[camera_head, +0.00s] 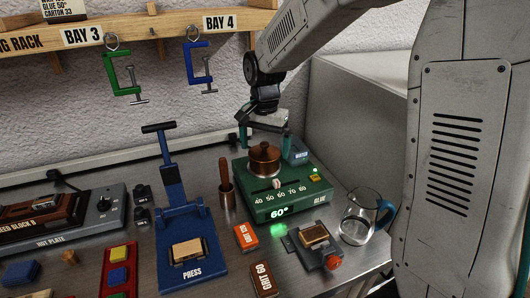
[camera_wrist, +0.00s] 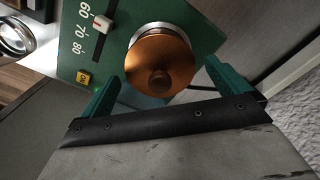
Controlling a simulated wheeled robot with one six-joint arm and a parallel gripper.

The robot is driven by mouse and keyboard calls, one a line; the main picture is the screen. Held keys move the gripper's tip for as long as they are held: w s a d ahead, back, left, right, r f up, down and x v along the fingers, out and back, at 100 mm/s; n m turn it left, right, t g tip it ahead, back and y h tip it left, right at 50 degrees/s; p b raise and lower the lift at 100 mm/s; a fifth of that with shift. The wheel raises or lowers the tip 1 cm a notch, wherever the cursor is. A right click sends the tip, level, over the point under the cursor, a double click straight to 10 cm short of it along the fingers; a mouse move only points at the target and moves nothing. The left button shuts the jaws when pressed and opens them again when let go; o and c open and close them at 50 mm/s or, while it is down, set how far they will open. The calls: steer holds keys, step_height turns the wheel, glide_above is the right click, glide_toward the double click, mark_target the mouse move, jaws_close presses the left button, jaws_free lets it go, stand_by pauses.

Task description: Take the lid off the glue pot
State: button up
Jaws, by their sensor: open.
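The glue pot's copper lid (camera_head: 264,154) sits on the pot in the green glue heater (camera_head: 283,196), whose display reads 60°. In the wrist view the round copper lid (camera_wrist: 159,66) shows from above, with its knob (camera_wrist: 159,81) in the middle. My gripper (camera_head: 265,137) is above and just behind the pot in the head view. In the wrist view its green fingers (camera_wrist: 160,85) are spread wide, one on each side of the lid's near edge, with nothing held. The pot's body is mostly hidden by the lid and heater.
A glass jug (camera_head: 359,217) stands right of the heater. A copper cup with a wooden handle (camera_head: 226,190) stands left, beside the blue press (camera_head: 187,225). Clamps (camera_head: 123,77) hang from the rack behind.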

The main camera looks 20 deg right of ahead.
steer(key=c, duration=0.9)
steer(key=shift+r, duration=0.1)
